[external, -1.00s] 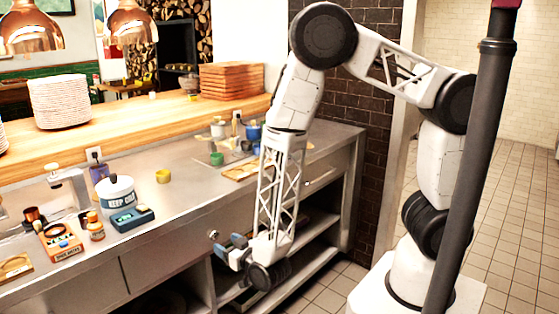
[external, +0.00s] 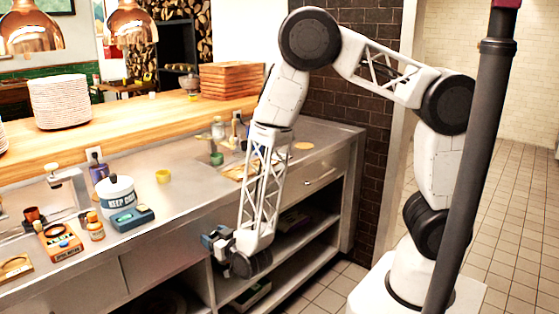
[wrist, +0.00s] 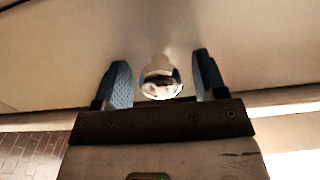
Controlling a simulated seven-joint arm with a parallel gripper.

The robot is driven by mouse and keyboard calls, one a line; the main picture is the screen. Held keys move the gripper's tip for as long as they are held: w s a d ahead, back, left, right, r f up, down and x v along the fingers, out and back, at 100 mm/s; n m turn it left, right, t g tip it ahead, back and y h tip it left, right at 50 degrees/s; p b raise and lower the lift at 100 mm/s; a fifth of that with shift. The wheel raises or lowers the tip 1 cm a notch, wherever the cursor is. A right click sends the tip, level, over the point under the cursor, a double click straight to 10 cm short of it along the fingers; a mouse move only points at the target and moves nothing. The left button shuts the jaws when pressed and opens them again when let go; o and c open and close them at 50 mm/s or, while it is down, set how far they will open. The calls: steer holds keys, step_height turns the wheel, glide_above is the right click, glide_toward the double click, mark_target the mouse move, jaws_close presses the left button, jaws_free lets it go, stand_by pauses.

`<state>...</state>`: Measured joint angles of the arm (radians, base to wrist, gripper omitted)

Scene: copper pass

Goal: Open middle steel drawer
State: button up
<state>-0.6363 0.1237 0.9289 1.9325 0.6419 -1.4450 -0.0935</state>
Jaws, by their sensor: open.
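The middle steel drawer (external: 160,258) has a flat grey front under the counter in the external view and looks shut. Its round shiny knob (wrist: 161,82) shows in the wrist view between the two blue fingers of my gripper (wrist: 160,70). There is a gap between the knob and each finger, so the gripper is open around it. In the external view my gripper (external: 215,238) is at the drawer front and hides the knob.
Another drawer (external: 325,177) with a small knob is to the right. Open shelves (external: 300,255) lie below. The steel counter (external: 185,210) above carries a white tub (external: 118,193), a blue box (external: 132,219) and small jars. Tiled floor is free on the right.

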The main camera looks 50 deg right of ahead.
steer(key=shift+c, duration=0.5)
jaws_close()
steer(key=s, duration=3.3)
steer(key=shift+s, duration=0.1)
steer(key=shift+o, duration=0.5)
jaws_free()
steer(key=shift+s, duration=0.2)
